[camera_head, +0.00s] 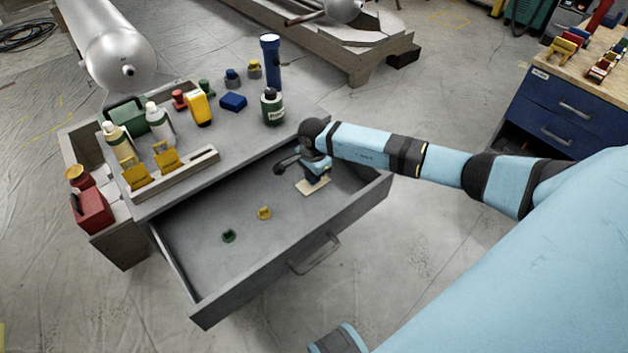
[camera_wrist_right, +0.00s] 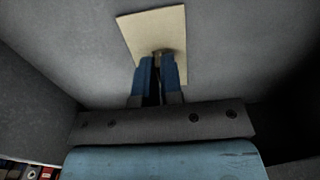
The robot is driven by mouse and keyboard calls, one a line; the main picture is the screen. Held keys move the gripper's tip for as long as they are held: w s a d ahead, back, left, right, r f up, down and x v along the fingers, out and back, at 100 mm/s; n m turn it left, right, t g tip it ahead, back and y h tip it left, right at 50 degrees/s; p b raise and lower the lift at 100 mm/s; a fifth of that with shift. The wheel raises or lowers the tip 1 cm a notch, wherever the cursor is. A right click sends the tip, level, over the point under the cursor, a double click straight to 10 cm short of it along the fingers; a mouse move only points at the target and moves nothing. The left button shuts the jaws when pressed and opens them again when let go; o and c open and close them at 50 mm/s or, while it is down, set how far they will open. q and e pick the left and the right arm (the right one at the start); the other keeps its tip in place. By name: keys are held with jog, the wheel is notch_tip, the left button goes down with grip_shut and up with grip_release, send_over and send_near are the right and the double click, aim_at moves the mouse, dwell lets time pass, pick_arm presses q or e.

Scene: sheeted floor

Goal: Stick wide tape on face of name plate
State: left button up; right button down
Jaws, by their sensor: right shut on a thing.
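A flat cream plate (camera_head: 313,187), likely the name plate, is inside the open drawer near its right end; it also shows in the right wrist view (camera_wrist_right: 138,34). My right gripper (camera_head: 318,181) reaches down into the drawer with its fingertips over the plate. In the right wrist view its blue fingers (camera_wrist_right: 161,56) are close together, shut on a small brownish thing against the plate's face. The fingers mostly hide that thing, so I cannot tell what it is. A yellow roll (camera_head: 264,213) and a green roll (camera_head: 229,236) lie apart on the drawer floor. My left gripper is out of view.
The open drawer (camera_head: 262,279) has raised walls around my right gripper. Bottles, a blue flashlight (camera_head: 271,62), a green jar (camera_head: 272,107) and yellow clips crowd the bench top above. The drawer floor is mostly clear. A blue cabinet (camera_head: 568,108) stands at the right.

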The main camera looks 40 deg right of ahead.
jog(key=shift+r+p, duration=1.85)
jog(key=shift+r, duration=1)
jog(key=shift+r+p, duration=0.8)
jog(key=shift+r, duration=0.6)
